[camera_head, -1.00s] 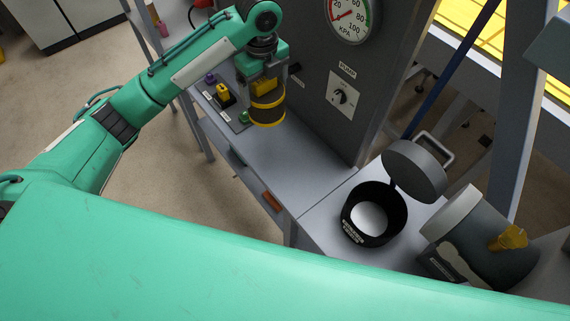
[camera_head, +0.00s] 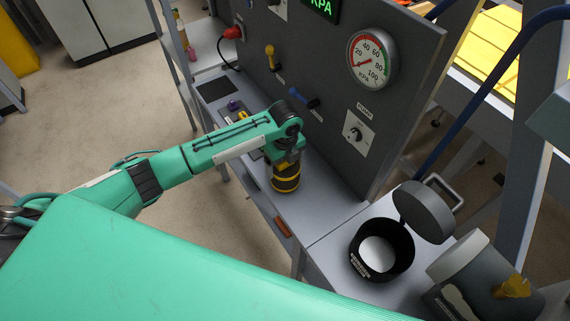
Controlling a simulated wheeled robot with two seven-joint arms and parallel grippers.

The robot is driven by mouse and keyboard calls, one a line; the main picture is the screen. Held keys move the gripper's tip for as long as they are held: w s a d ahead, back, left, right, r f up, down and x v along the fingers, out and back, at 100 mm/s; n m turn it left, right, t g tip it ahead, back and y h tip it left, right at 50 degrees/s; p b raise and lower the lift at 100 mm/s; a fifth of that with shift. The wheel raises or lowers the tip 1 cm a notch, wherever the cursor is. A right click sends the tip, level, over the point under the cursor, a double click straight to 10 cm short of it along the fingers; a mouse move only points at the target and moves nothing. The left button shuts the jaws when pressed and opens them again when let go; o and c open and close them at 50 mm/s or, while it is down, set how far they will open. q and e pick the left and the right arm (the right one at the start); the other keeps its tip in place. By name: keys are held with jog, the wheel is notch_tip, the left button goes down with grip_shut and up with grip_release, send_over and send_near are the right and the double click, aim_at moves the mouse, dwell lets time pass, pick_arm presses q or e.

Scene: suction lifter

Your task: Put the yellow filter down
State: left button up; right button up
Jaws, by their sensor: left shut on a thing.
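The yellow filter (camera_head: 286,184) is a short dark cylinder with yellow bands, upright at the middle of the camera_head view. My left gripper (camera_head: 286,162) is above it, pointing down, and shut on its upper part. The fingertips are partly hidden by the wrist. The filter's bottom is at or very close to the grey bench top (camera_head: 318,208); I cannot tell whether it touches. My right gripper is not in view.
A dark panel with a round gauge (camera_head: 372,59) and a pump knob (camera_head: 354,131) rises behind the bench. An open black canister (camera_head: 364,268) with a raised lid (camera_head: 424,211) stands to the right. Small coloured parts lie left of the filter. Bench right of the filter is clear.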

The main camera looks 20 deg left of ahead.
pick_arm(q)
jog(key=shift+f, duration=0.85)
jog(key=shift+f, duration=0.15)
jog(key=o, duration=0.9)
jog(key=shift+c, duration=0.2)
jog(key=shift+r, duration=0.35)
notch_tip(320, 180, up, 11)
jog(key=shift+f+b, duration=0.2)
jog(key=shift+b, duration=0.95)
jog(key=shift+r, duration=0.55)
